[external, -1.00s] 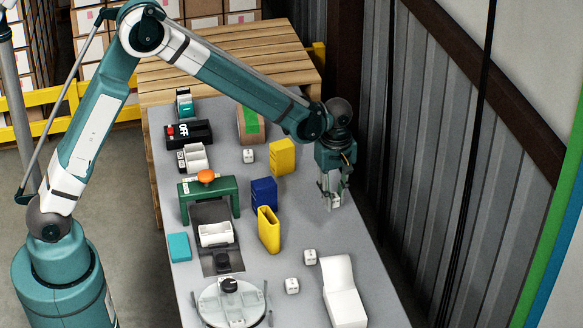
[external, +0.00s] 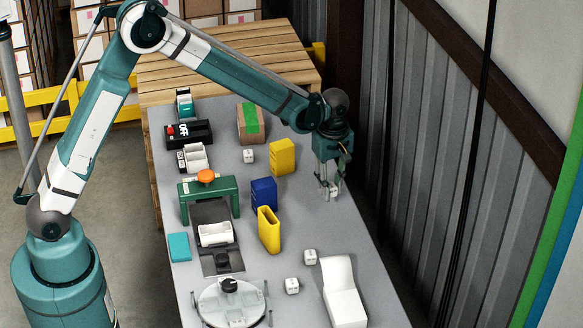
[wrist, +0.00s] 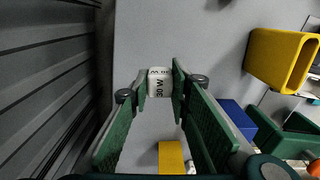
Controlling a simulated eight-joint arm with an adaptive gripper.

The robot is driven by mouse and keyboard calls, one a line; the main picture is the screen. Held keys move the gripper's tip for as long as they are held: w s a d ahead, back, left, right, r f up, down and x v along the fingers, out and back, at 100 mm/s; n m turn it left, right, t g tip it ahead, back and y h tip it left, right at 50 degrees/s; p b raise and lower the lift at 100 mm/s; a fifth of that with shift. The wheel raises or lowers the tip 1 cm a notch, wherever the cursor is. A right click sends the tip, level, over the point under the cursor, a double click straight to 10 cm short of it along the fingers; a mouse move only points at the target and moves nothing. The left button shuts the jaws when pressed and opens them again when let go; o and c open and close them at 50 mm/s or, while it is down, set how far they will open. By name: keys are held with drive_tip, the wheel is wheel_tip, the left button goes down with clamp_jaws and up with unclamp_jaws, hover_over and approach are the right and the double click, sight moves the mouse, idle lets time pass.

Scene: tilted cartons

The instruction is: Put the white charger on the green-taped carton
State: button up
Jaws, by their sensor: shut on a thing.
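The white charger, marked "30 W" in the wrist view (wrist: 158,82), is between my gripper's fingertips. In the external view my gripper (external: 330,188) points down over the right side of the grey table, shut on the charger, which is small and mostly covered by the fingers there. Whether the charger clears the table is hard to tell. The green-taped carton (external: 257,132) is a brown box with a green strip on top, at the back of the table, left of and behind my gripper. It appears tilted.
Yellow (external: 283,157) and blue (external: 264,194) blocks and a yellow open holder (external: 269,230) stand left of my gripper. A small white cube (external: 248,156) lies in front of the carton. A corrugated wall (external: 430,150) rises close on the right.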

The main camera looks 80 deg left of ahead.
drive_tip(key=a+r+n+p, duration=0.2)
drive_tip(key=a+r, duration=0.1)
drive_tip(key=a, duration=1.2)
wheel_tip(320, 180, up, 5)
drive_tip(key=n+p, duration=0.4)
drive_tip(key=n, duration=0.1)
hover_over(250, 113)
drive_tip(key=shift+d, duration=0.15)
drive_tip(key=shift+f+b, duration=0.3)
drive_tip(key=shift+f, duration=2.75)
drive_tip(key=shift+f, duration=1.9)
drive_tip(key=shift+f, duration=0.2)
